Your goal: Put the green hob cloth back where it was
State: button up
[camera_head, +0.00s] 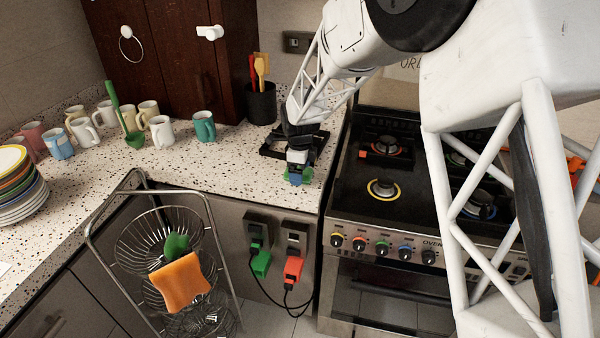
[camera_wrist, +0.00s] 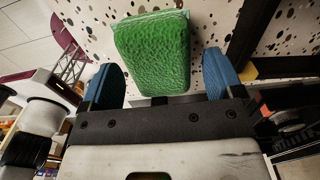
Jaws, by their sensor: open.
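A thick, rough-textured green cloth (camera_wrist: 152,50) lies between the two blue fingertips of my gripper (camera_wrist: 160,85) in the wrist view, over the speckled counter. A narrow gap shows on its right side. In the head view, my gripper (camera_head: 297,174) points down at the counter's right end, left of the stove, with only a bit of green (camera_head: 294,180) showing at its tips. I cannot tell if the cloth rests on the counter. The stove's hob (camera_head: 405,190) has burners with coloured rings. Another green item (camera_head: 176,245) sits in the wire rack.
A black frame (camera_head: 268,150) lies on the counter beside my gripper. A black utensil pot (camera_head: 261,105) stands behind it. Mugs (camera_head: 161,131) stand to the left. A wire rack (camera_head: 150,235) with an orange cloth (camera_head: 180,282) stands before the counter. The counter's front middle is clear.

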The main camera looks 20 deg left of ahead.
notch_tip(320, 180, up, 11)
dwell(0.6)
jog(key=shift+r, duration=0.1)
dwell(0.4)
jog(key=s+d+r+n+t, duration=0.1)
jog(key=s+d+r+n, duration=0.45)
jog(key=d, duration=0.65)
jog(key=s+d+r+n, duration=0.3)
jog(key=s+d+r, duration=0.3)
jog(key=s+d, duration=0.4)
jog(key=s+d+f+n, duration=0.1)
jog(key=s+d+n, duration=0.3)
jog(key=s+d, duration=0.4)
jog(key=s+d+f+n+t, duration=0.1)
jog(key=s+d+n, duration=0.4)
jog(key=s+d, duration=0.4)
jog(key=s, duration=0.7)
jog(key=shift+f+t, duration=0.3)
